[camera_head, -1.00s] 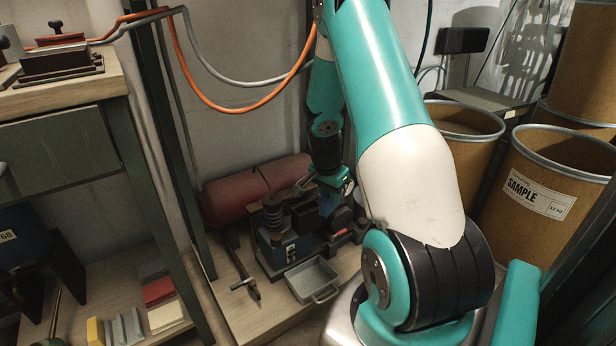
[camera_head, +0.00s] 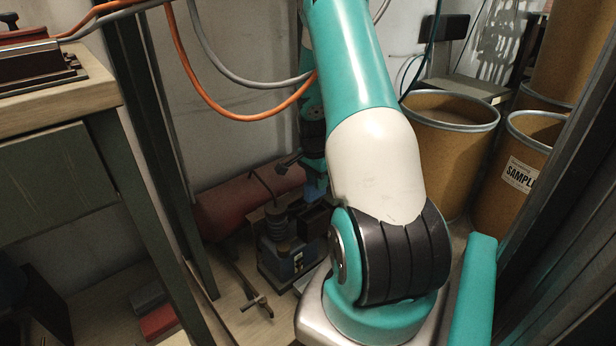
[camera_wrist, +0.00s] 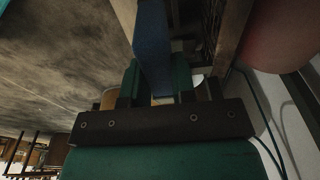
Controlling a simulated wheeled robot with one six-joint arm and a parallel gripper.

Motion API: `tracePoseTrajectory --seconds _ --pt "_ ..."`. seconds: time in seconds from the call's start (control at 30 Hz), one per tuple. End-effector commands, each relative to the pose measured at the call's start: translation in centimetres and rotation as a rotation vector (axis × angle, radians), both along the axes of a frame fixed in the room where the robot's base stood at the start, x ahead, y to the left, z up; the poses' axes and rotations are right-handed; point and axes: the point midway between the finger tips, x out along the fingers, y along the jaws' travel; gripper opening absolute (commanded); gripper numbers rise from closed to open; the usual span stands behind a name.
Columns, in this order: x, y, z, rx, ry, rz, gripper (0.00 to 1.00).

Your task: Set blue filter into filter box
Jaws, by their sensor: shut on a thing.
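The blue filter (camera_wrist: 152,45) is a flat blue slab between the green fingers of my gripper (camera_wrist: 156,80) in the wrist view. My gripper is shut on it, and its far end runs out of the top of that view. In the head view a bit of blue (camera_head: 317,187) shows below my wrist, just above a dark, open-topped box (camera_head: 313,221) on the compressor (camera_head: 284,258). This looks like the filter box. My arm hides part of it, and I cannot tell whether the filter's lower edge is inside it.
A red tank (camera_head: 225,207) lies behind the compressor. A hammer (camera_head: 254,292) lies on the floor board in front. A workbench (camera_head: 70,110) with dark legs stands left, and brown drums (camera_head: 445,150) stand right. Hoses (camera_head: 225,108) hang across the back wall.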

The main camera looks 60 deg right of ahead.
Motion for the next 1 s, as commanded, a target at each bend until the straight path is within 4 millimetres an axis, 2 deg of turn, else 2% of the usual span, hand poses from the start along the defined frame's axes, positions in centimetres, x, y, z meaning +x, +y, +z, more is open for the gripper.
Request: tracePoseTrajectory --seconds 0.33,0.8,1.0 --pt "0.1 0.1 -1.1 0.002 0.0 0.003 0.02" --pt "0.1 0.2 -5.8 0.002 0.0 0.003 0.02" --pt "0.1 0.1 -7.0 0.002 0.0 0.003 0.02"
